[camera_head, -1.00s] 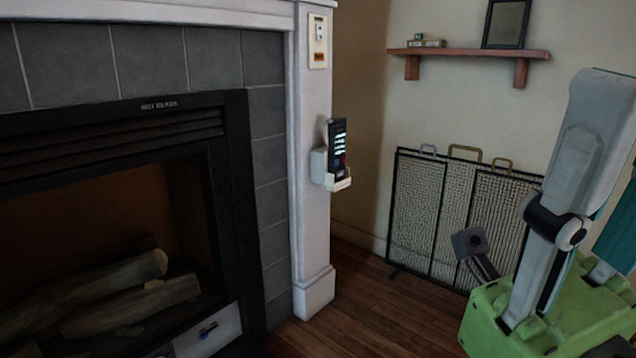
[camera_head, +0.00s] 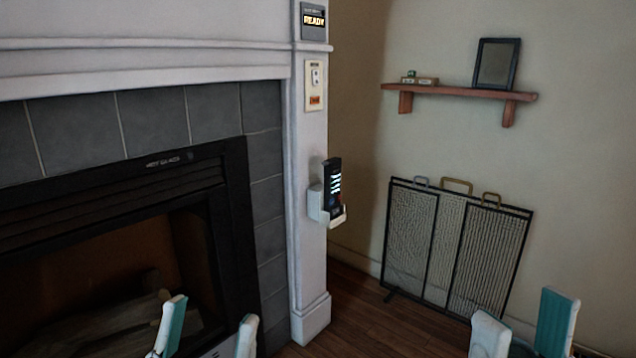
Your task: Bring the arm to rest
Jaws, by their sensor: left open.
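My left gripper (camera_head: 211,309) shows at the bottom left, in front of the fireplace. Its two white fingers with teal pads stand apart, with nothing between them. My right gripper (camera_head: 522,302) shows at the bottom right, below the fire screen in the picture. Its two white and teal fingers are also apart and empty. Only the finger ends of both grippers show; the rest of both arms is out of frame.
The fireplace (camera_head: 75,260) with logs fills the left. The fire screen (camera_head: 452,248) stands by the wall, under a wooden shelf (camera_head: 455,91).

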